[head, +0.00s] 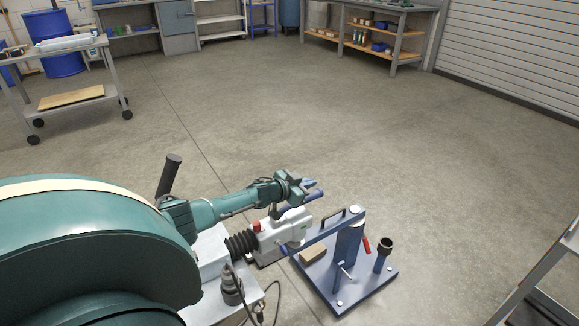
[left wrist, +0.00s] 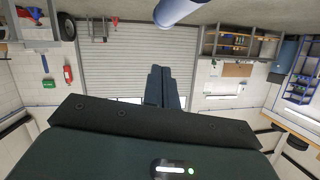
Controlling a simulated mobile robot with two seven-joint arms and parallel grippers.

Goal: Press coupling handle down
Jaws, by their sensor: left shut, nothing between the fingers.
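The coupling (head: 288,232) is a pale grey body with a red part and black bellows, at lower centre in the head view. A blue cylinder with a pale end, likely the same handle (left wrist: 178,10), shows at the top edge in the left wrist view. My right gripper is not in view.
A blue stand (head: 349,245) with a post and base plate stands right of the coupling. A dark-gripped lever (head: 169,176) rises at the left. A wheeled cart (head: 72,98) is far left, a grey frame (head: 540,278) lower right. The floor beyond is clear.

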